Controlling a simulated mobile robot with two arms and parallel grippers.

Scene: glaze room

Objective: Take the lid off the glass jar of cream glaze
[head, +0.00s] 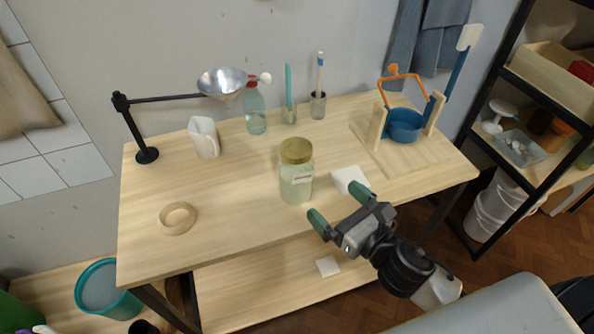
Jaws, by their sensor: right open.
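The glass jar (296,184) stands upright near the middle of the table, toward its front edge. It has a pale label and pale contents. Its brown-gold lid (296,151) is on top of it. My right gripper (338,207) is to the right of the jar and nearer the front edge, with its two green-tipped fingers apart and nothing between them. It does not touch the jar. My left gripper is not in view.
A white block (350,179) lies right of the jar. A wooden ring (178,218) lies at the left. A metal funnel (222,82) hangs on a black stand. A white pitcher (203,138), bottle (255,110) and blue pot (404,126) stand farther back. The left front is clear.

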